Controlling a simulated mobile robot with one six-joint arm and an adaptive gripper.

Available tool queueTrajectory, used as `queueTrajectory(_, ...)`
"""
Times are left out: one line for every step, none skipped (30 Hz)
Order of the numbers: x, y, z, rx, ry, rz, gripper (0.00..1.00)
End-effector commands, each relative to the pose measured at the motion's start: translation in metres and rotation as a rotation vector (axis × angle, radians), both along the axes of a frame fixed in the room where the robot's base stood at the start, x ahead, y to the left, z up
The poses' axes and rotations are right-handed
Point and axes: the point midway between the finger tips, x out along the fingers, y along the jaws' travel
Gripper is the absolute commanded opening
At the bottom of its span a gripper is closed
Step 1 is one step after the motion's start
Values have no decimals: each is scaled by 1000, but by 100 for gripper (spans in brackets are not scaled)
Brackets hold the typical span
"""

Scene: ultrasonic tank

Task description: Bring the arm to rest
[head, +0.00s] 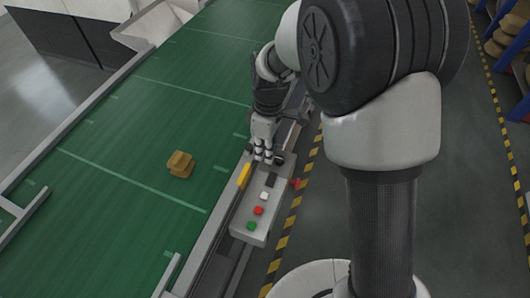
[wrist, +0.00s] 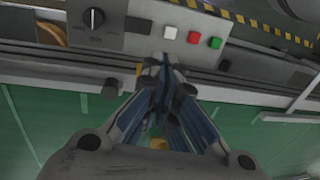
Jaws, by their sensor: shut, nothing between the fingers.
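My gripper (head: 264,158) is at the far end of the grey control box (head: 243,218), beside the green conveyor belt. In the wrist view my gripper (wrist: 167,70) has its blue-grey fingers together, with nothing between them. The fingertips overlap the edge of the control box in that view; I cannot tell whether they touch it. My arm reaches down to the box from the upper right of the head view, with its joints bent.
The box carries a white button (wrist: 170,31), a red button (wrist: 194,37), a green button (wrist: 214,42) and a black knob (wrist: 95,18). A brown object (head: 180,164) lies on the green belt (head: 130,130). Yellow-black floor tape (head: 290,220) runs alongside.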

Motion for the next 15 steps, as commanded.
queueTrajectory(0,0,0,0,0,0,0)
queueTrajectory(0,0,0,0,0,0,0)
queueTrajectory(0,0,0,0,0,0,0)
queueTrajectory(0,0,0,0,0,0,0)
queueTrajectory(0,0,0,0,0,0,0)
queueTrajectory(0,0,0,0,0,0,0)
queueTrajectory(0,0,0,0,0,0,0)
queueTrajectory(0,0,0,0,0,0,0)
queueTrajectory(0,0,0,0,0,0,0)
queueTrajectory(0,0,1,0,-1,-2,0)
queueTrajectory(0,-1,2,1,-4,-6,0)
queueTrajectory(0,-3,6,0,-10,-18,0)
queueTrajectory(-1,-5,11,0,-16,-32,0)
queueTrajectory(-2,-8,18,0,-26,-51,0)
queueTrajectory(-5,-14,28,-1,-40,-85,0)
